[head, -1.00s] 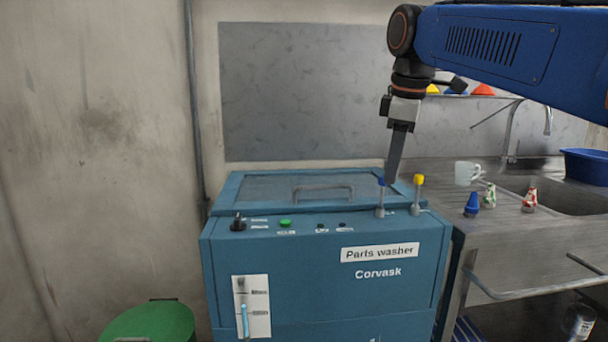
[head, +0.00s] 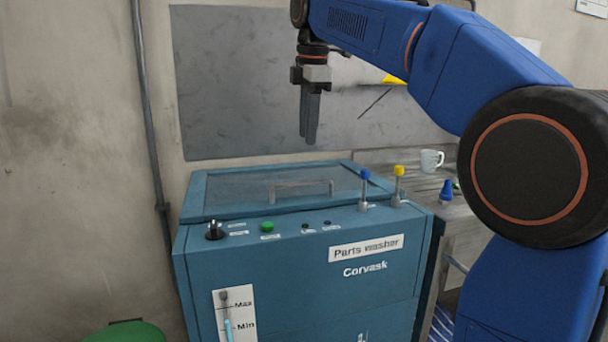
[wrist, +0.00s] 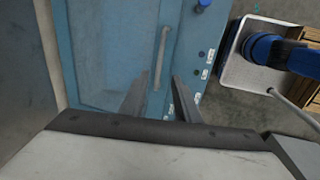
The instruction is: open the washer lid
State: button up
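The blue parts washer (head: 290,290) stands in the middle of the head view. Its lid (head: 232,186) lies shut on top, with a grey bar handle (head: 302,187) near the front edge. My gripper (head: 309,140) hangs above the lid, pointing down, empty and apart from the handle. In the wrist view the two fingers of my gripper (wrist: 158,78) are spread. The handle (wrist: 161,56) shows between and beyond the fingertips, over the lid (wrist: 105,50).
A blue-topped lever (head: 364,190) and a yellow-topped lever (head: 398,185) stand up at the washer's right front. A black knob (head: 214,231) and green button (head: 268,226) are on the front panel. A metal counter with a white mug (head: 431,160) is at right.

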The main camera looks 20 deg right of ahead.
aim_at(305, 183)
jog(key=f, duration=0.4)
jog(key=w+f, duration=0.1)
jog(key=f, duration=0.3)
jog(key=w+f, duration=0.1)
jog(key=f, duration=0.3)
jog(key=shift+w, duration=0.2)
jog(key=shift+c, duration=0.2)
grip_shut()
